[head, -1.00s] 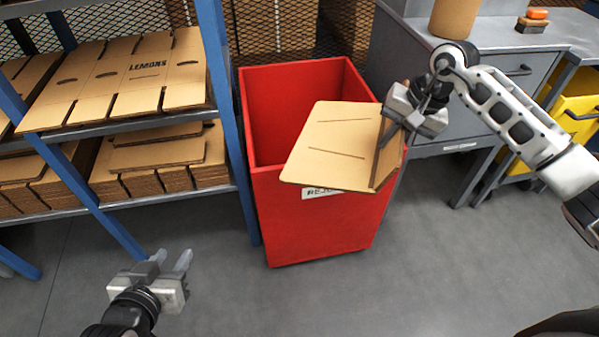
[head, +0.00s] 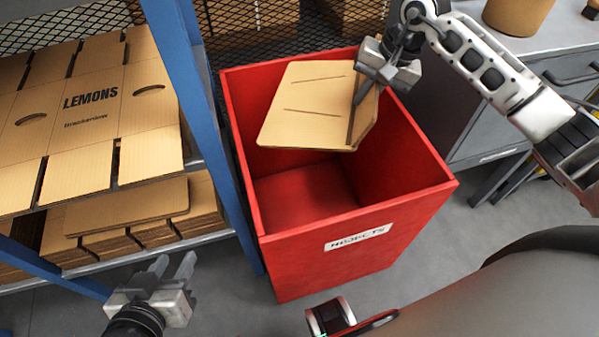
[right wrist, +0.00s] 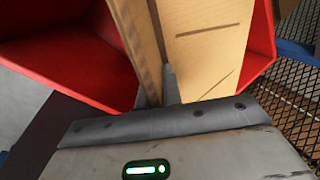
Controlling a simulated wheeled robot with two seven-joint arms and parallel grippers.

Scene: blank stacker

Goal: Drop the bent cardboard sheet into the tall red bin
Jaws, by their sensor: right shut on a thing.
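The bent cardboard sheet (head: 305,108) is tan with two slits and a folded strip at its right edge. My right gripper (head: 366,88) is shut on that right edge and holds the sheet over the opening of the tall red bin (head: 350,250). In the right wrist view the sheet (right wrist: 205,45) runs up from the jaws, with red bin walls (right wrist: 70,50) on both sides. The bin's floor shows empty where it is visible; the sheet hides its back part. My left gripper (head: 172,280) is open and empty, left of the bin.
A blue-framed shelf (head: 185,90) with flat cardboard blanks (head: 100,110) stands close on the bin's left. A grey bench (head: 555,40) with a brown round container (head: 515,12) is at the right. Wire mesh (head: 270,30) stands behind the bin.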

